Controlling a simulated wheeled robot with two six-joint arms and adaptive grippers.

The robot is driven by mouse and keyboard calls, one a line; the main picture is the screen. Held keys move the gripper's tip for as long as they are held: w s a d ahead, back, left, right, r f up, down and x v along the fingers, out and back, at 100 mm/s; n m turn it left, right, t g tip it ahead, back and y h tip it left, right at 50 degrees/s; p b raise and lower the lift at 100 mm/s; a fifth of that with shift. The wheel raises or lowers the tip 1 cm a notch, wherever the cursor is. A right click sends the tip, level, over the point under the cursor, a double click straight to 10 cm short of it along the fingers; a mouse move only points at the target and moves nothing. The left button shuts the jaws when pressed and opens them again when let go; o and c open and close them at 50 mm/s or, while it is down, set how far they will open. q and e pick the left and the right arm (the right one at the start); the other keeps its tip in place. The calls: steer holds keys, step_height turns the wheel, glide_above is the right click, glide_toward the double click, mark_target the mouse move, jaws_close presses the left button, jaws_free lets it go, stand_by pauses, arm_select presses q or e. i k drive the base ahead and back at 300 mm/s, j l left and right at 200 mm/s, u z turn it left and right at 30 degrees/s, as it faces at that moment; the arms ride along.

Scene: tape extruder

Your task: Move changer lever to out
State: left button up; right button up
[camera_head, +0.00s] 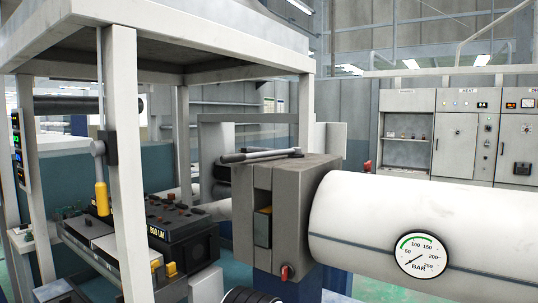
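A grey metal changer block (320,175) sits at the left end of a thick white barrel (420,215). A lever with a silver bar and a dark grip (258,156) lies nearly flat across the top of the block. The dark grip is toward the left. The block's front has a slot with a dark and yellowish piece (263,222) in it. I cannot read any in or out marking. Neither of my grippers can be made out in this view.
A white frame (128,170) stands at the left, with a yellow-handled lever (102,198) hanging on it. A black control panel (170,222) is behind. A red knob (286,272) is under the block. A pressure gauge (422,255) is on the barrel. Grey cabinets (455,140) stand at the back right.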

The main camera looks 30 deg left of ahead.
mark_target(240, 157)
steer(key=j, duration=0.4)
steer(key=k+j+z, duration=0.15)
steer(key=j, duration=0.7)
steer(key=k+j+z, duration=0.1)
steer(key=j, duration=0.35)
steer(key=k+j, duration=0.1)
steer(key=j, duration=0.3)
steer(key=k+j+z, duration=0.15)
steer(key=j, duration=0.65)
steer(key=k+z, duration=0.05)
